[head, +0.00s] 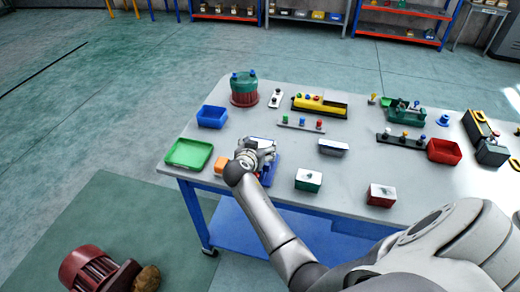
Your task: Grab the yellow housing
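A long yellow part (321,105) with small coloured knobs sits in a dark holder at the back middle of the table. A yellow and black unit (478,124) stands near the right edge. I cannot tell for certain which of these is the housing. My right gripper (257,152) is over the front left of the table, above a blue item (270,171) that it partly hides. It is apart from both yellow things. Its fingers are too small and overlapped to tell if they are open. My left gripper is not in view.
On the table (310,222) are a green tray (188,154), a blue bin (212,117), a red bin (444,151), a green and red round part (244,91), an orange block (221,167) and small boxes. Bare tabletop lies around the middle. A red motor-like part (86,270) is on the floor.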

